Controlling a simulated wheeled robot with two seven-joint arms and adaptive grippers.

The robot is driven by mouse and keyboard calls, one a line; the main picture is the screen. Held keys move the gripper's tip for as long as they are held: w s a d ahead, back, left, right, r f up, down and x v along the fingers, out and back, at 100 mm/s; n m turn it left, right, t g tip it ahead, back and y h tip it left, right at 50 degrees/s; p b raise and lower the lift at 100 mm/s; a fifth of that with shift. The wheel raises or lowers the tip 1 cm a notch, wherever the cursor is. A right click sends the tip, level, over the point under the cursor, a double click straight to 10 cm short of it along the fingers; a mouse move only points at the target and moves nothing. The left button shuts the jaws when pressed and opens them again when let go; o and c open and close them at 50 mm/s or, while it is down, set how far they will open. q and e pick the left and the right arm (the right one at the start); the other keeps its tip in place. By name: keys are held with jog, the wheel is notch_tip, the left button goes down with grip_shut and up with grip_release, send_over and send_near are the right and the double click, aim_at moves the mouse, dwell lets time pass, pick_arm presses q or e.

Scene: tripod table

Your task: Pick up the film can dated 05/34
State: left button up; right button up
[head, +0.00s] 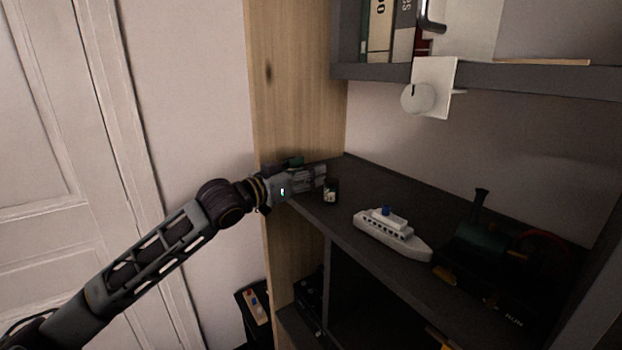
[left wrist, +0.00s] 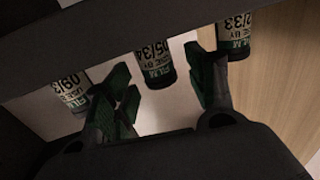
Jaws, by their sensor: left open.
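The film can dated 05/34 (left wrist: 153,66) is a small dark can with a pale label, near the middle of the left wrist view. My left gripper (left wrist: 158,80) is open, with one green-padded finger on each side of this can in the picture. I see no contact, and how deep the can sits between the fingers is unclear. In the head view my left gripper (head: 318,177) is at the shelf's far left end, beside a small dark can (head: 330,193) whose date is too small to read there. My right gripper is not in view.
Two more film cans flank the middle one in the left wrist view, one at left (left wrist: 70,95) and one at right (left wrist: 236,35), close to my fingers. A toy ship (head: 392,234) and a dark toy train (head: 480,245) stand farther right on the dark shelf (head: 375,190). A wooden side panel (head: 295,90) rises behind the gripper.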

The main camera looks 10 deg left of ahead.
pick_arm(q)
jog(key=shift+w+f, duration=0.1)
jog(key=shift+w, duration=0.05)
jog(key=c, duration=1)
jog(key=shift+o, duration=0.2)
jog(key=shift+r, duration=0.2)
jog(key=shift+r, duration=4.85)
